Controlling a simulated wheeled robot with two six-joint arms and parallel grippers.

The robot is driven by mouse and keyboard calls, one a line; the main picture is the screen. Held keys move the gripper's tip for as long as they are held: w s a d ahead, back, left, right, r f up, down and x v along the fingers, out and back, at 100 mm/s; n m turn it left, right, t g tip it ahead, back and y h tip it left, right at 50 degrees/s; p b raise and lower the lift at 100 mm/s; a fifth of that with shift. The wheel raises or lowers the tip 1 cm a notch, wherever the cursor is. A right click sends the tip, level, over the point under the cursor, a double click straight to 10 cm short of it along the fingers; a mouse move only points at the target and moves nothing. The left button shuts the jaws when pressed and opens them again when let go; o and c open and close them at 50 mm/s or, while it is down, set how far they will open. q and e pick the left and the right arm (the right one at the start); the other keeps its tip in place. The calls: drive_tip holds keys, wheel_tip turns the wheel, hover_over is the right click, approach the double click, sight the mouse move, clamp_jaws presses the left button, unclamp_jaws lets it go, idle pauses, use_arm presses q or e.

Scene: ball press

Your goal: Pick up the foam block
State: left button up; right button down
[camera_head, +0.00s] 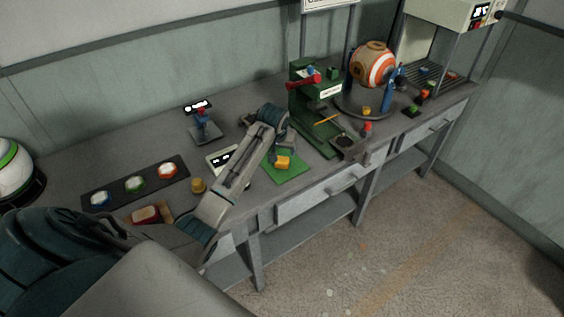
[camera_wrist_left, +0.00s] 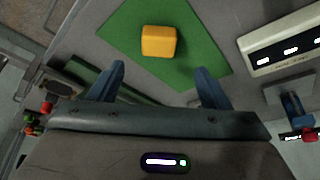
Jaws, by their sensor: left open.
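The foam block appears to be the yellow-orange cube (camera_head: 283,162) lying on a green square mat (camera_head: 291,176) near the front edge of the workbench. In the left wrist view, the cube (camera_wrist_left: 158,41) sits on the mat (camera_wrist_left: 118,36), just beyond the fingertips and roughly centred between them. My left gripper (camera_wrist_left: 160,72) is open and empty, its two dark blue fingers apart and not touching the cube. In the head view, my left gripper (camera_head: 284,145) points down beside and above the cube. My right gripper is not in view.
A green press (camera_head: 314,105) with a red part stands right of the mat. A white display box (camera_head: 222,160) lies left of it, partly behind my arm. A striped ball (camera_head: 373,64) rests on a stand behind.

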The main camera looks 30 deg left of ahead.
sight(282, 160)
use_arm(q)
drive_tip(key=x, duration=0.4)
drive_tip(key=p+x, duration=0.2)
drive_tip(key=shift+d+f, duration=0.15)
drive_tip(key=shift+f, duration=0.3)
drive_tip(key=shift+w+f, duration=0.25)
drive_tip(key=shift+f, duration=0.4)
drive_tip(key=shift+c, duration=0.4)
drive_tip(key=c, duration=1)
drive_tip(key=shift+r, duration=0.15)
drive_tip(key=shift+c, duration=0.2)
